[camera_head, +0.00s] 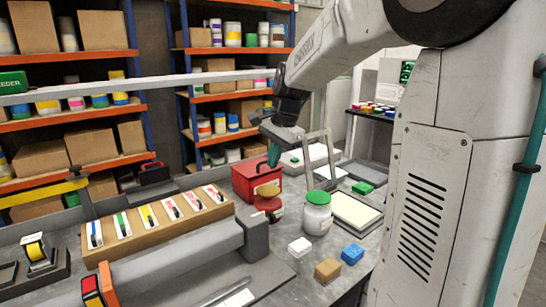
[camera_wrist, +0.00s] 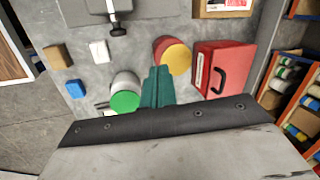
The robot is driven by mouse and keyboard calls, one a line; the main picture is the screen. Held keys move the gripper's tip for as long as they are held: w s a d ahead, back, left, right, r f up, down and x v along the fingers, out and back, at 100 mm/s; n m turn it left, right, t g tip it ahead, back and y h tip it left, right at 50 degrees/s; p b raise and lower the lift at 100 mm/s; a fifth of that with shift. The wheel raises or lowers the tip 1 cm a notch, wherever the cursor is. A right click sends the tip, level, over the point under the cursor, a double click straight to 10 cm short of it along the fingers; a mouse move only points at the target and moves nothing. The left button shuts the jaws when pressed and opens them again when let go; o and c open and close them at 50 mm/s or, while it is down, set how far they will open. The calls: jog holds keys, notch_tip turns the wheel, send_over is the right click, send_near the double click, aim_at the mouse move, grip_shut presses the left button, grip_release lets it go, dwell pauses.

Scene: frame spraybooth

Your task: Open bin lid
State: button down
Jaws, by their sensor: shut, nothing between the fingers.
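A small round red bin (camera_head: 268,206) stands on the grey bench in front of a red box. A tan-yellow disc (camera_head: 267,189) shows at its top; I cannot tell whether this lid is seated or tilted. In the wrist view the yellow disc (camera_wrist: 178,60) overlaps the red round body (camera_wrist: 162,47). My gripper (camera_head: 274,160) hangs above and behind the bin in the head view. Its teal fingers (camera_wrist: 158,72) are together and empty. In the wrist view the tips lie just below the yellow disc in the picture; contact cannot be told.
The red box (camera_head: 244,180) with a black handle (camera_wrist: 219,80) stands close beside the bin. A white jar with a green lid (camera_head: 318,198) is on its other side. White, tan and blue blocks (camera_head: 352,254) lie farther forward. A wooden card tray (camera_head: 160,238) is at left.

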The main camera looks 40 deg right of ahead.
jog(key=shift+s+a+r+n+g, duration=0.3)
jog(key=shift+s+a+r+n, duration=0.35)
jog(key=shift+n, duration=0.55)
jog(key=s+a+f+n, duration=0.1)
jog(key=s+a+n, duration=0.3)
jog(key=s, duration=0.5)
jog(key=s+a+f+n, duration=0.2)
jog(key=s+a+n, duration=0.2)
jog(key=s, duration=0.5)
jog(key=s+a+f+n+g+h, duration=0.1)
jog(key=s+a+n, duration=0.3)
jog(key=s, duration=0.5)
jog(key=shift+f+n, duration=0.3)
jog(key=shift+n, duration=0.3)
jog(key=c, duration=1.5)
grip_release()
jog(key=shift+a+r, duration=0.3)
jog(key=shift+a, duration=0.1)
jog(key=shift+s, duration=0.15)
